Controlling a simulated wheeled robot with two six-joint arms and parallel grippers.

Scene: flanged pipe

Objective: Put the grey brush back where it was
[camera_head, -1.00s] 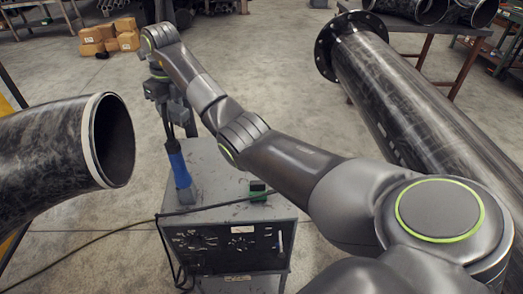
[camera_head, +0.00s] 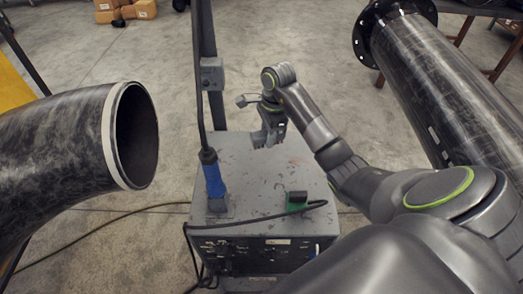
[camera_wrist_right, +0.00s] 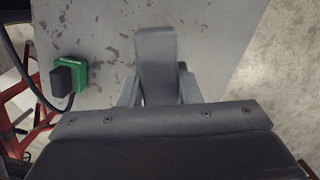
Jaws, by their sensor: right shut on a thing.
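My right gripper (camera_head: 267,138) is over the far part of the grey cabinet's top (camera_head: 240,165) in the head view, pointing down. In the right wrist view its fingers (camera_wrist_right: 158,90) are shut on a grey, block-like thing, which I take to be the grey brush (camera_wrist_right: 157,55). The brush extends from between the fingers, over the scuffed cabinet top. I cannot tell if it touches the top. In the head view I cannot clearly separate the brush from the gripper. My left gripper is not in view.
A green and black connector (camera_head: 297,201) with a cable lies near the cabinet's front edge. A blue-handled upright part (camera_head: 213,178) stands at its left. A curved pipe (camera_head: 60,150) is at left and a flanged straight pipe (camera_head: 440,85) at right.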

